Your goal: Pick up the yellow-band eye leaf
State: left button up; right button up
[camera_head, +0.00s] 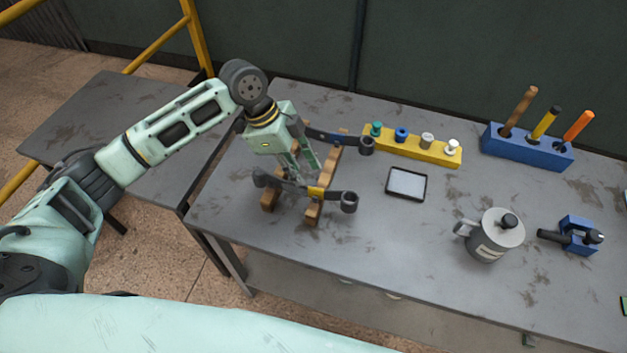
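The yellow-band eye leaf (316,192) is a dark strip with a round eye at each end and a yellow band near its middle. It lies across the near part of two wooden rails (313,212) on the table. My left gripper (304,174) is over the rails, pointing down just behind this leaf. Its fingers look spread apart, with nothing seen held between them. Whether a fingertip touches the leaf is hard to tell. A second eye leaf (345,140) with a blue band lies across the far part of the rails, partly hidden by my gripper. My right gripper is not in view.
A yellow block with several coloured pegs (410,148) stands behind a small framed tray (406,184). A blue holder (527,146) with tool handles, a grey can (490,240) and a blue clamp (577,238) are to the right. The table (400,255) is clear at front centre.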

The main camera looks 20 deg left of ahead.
aim_at(310, 187)
pick_arm(q)
jog(key=p+x, duration=0.2)
jog(key=x, duration=0.2)
jog(key=shift+s+f, duration=0.1)
jog(key=shift+s, duration=0.1)
jog(key=shift+x, duration=0.95)
jog(key=shift+w+a, duration=0.1)
jog(key=shift+w, duration=0.05)
jog(key=shift+c, duration=0.2)
jog(key=c, duration=0.6)
grip_shut()
jog(key=shift+w, duration=0.15)
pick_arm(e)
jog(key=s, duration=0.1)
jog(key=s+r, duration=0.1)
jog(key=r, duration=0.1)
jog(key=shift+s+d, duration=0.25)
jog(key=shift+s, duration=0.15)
